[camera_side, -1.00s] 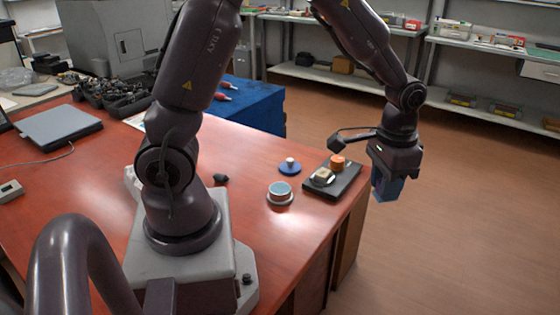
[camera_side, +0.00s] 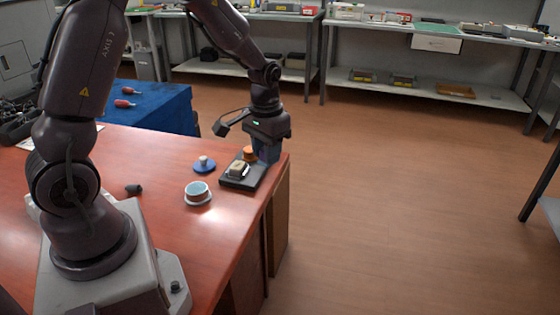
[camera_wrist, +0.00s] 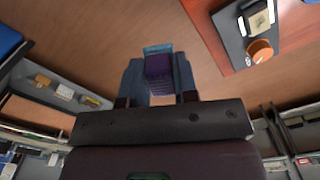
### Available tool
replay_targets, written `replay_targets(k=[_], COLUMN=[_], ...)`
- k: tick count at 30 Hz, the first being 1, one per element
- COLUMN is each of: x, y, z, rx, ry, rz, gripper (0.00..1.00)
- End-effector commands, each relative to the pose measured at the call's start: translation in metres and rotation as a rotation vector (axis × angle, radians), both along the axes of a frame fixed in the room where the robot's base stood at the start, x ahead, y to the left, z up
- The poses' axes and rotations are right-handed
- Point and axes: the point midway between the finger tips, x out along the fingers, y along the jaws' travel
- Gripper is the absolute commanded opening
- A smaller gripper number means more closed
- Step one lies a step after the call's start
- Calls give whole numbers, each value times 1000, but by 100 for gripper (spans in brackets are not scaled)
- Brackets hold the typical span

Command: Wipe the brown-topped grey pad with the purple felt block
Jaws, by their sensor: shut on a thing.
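My gripper (camera_side: 267,153) is just past the far right end of the dark tray (camera_side: 260,178), near the desk's edge. In the wrist view my gripper (camera_wrist: 160,80) is shut on the purple felt block (camera_wrist: 158,66), which sits between its blue-grey fingers. The block is hard to tell from the fingers in the side view. The pad (camera_side: 238,169), pale grey with a brownish top, lies on the tray and also shows in the wrist view (camera_wrist: 260,17). The block is apart from the pad in the wrist view.
An orange cup-like piece (camera_side: 250,153) stands on the tray between the pad and my gripper. Open floor lies right of the desk.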

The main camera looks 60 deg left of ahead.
Motion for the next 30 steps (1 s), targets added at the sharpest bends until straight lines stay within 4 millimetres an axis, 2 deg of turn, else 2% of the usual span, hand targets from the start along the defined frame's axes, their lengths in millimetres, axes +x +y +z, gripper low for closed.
replay_targets(k=[1, 6, 9, 12, 14, 20, 30], x=[-4, -20, -29, -34, -33, -27, -27], y=[28, 100, 131, 152, 160, 162, 162], z=[-7, -23, -29, -33, -34, -35, -62], rx=[-1, 1, 0, 0, 0, 0, -1], ry=[2, 1, 0, 0, 0, 1, 2], rz=[82, 293, 386, 450, 472, 483, 482], gripper=[8, 8, 8, 8, 8, 8, 8])
